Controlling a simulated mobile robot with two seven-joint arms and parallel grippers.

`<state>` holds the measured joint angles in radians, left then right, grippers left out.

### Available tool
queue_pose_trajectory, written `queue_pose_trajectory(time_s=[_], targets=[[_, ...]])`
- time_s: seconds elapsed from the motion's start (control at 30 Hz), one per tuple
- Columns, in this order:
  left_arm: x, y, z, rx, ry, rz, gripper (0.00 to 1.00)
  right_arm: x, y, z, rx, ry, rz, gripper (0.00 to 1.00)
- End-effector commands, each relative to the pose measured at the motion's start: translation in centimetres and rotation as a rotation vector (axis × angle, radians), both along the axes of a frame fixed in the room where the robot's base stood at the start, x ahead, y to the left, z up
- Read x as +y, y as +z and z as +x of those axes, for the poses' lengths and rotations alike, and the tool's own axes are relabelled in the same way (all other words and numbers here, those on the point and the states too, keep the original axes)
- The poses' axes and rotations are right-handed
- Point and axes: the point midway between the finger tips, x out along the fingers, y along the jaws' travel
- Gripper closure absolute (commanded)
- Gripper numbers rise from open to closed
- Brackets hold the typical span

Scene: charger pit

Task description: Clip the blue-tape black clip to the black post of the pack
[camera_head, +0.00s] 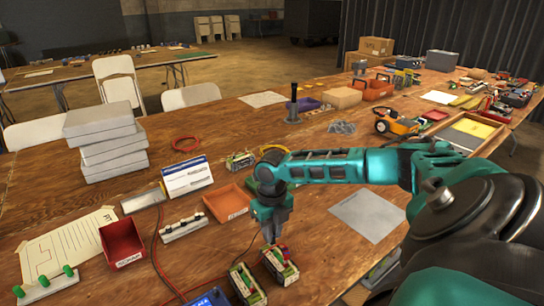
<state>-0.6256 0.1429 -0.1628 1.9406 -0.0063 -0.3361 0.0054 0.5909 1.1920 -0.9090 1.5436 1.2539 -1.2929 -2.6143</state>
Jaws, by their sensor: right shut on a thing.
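My right gripper (272,240) points down just above a battery pack (279,266) near the front middle of the table. It is shut on a small dark thing that fits the black clip, mostly hidden by the fingers; no blue tape can be made out. A thin black lead runs up toward it from the blue charger (210,299) at the bottom edge. A second, similar pack (247,284) stands just left. Both packs have dark tops with small posts, too small to tell apart. Whether the clip touches a post cannot be told. My left gripper is not in view.
A red lead (157,255) crosses the table left of the packs. An orange tray (226,203), a red bin (122,242), a white card (187,177) and another pack (240,160) stand nearby. A grey sheet (368,215) lies flat to the right.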

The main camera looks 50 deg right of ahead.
Motion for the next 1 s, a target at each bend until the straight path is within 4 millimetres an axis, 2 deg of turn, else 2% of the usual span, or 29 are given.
queue_pose_trajectory(time_s=[0.27, 0.3, 0.57, 1.0], targets=[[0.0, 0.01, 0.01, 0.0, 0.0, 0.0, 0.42, 0.0, 0.01, 0.02, 0.0, 0.0, 0.0, 0.99], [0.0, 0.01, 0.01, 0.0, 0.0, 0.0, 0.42, 0.0, 0.02, 0.02, 0.0, 0.0, 0.0, 0.78], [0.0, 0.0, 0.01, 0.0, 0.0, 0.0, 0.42, -0.02, 0.03, 0.03, -0.001, 0.0, 0.0, 0.53], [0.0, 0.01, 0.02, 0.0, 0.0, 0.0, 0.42, -0.01, 0.02, 0.02, -0.001, 0.0, 0.0, 0.52]])
